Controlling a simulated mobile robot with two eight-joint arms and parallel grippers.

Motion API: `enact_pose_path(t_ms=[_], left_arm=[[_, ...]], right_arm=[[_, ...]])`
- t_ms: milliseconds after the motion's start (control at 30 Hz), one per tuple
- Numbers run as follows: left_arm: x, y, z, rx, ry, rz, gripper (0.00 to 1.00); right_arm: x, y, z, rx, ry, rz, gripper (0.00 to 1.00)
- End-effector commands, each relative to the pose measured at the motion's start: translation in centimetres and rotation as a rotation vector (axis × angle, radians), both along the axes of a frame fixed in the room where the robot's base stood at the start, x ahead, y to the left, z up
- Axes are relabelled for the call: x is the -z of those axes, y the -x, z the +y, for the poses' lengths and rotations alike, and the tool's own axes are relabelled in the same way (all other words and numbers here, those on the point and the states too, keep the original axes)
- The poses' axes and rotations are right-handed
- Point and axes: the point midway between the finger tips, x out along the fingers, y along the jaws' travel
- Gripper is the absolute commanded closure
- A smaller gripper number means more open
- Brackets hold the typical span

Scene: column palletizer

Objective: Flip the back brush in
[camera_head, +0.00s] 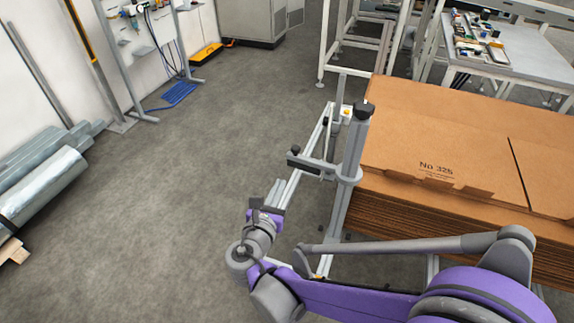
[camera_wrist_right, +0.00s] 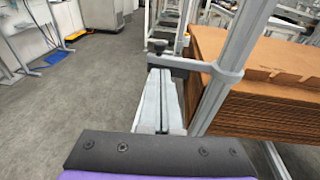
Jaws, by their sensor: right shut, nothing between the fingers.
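My right gripper (camera_head: 276,186) is shut and empty, held over the floor just left of the frame beside the cardboard stack. Its two grey fingers lie together and also show in the right wrist view (camera_wrist_right: 164,95). A grey upright post (camera_head: 354,145) with a black knob on top stands right of the gripper. A short side bar (camera_head: 318,165) runs left from a clamp on the post and ends in a black knob (camera_head: 293,151), beyond the fingertips. The gripper looks apart from the bar. I cannot make out brush bristles. My left gripper is out of view.
A tall stack of flat brown cardboard (camera_head: 440,140) stands right of the post. A low metal rail (camera_head: 312,140) runs behind the side bar. Grey rolls (camera_head: 45,180) lie at the left wall. The floor between is clear.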

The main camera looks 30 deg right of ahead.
Motion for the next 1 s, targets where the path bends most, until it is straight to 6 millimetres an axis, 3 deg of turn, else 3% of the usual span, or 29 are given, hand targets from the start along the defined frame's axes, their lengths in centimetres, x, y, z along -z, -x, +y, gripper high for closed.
enact_pose_path(t_ms=[600, 1000], left_arm=[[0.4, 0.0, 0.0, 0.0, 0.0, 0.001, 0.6], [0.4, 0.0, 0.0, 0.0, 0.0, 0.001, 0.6]], right_arm=[[1.6, -8.0, -7.9, 0.004, -0.001, 0.0, 1.0], [1.9, -9.8, -9.5, 0.0, -0.002, -0.001, 1.0]])
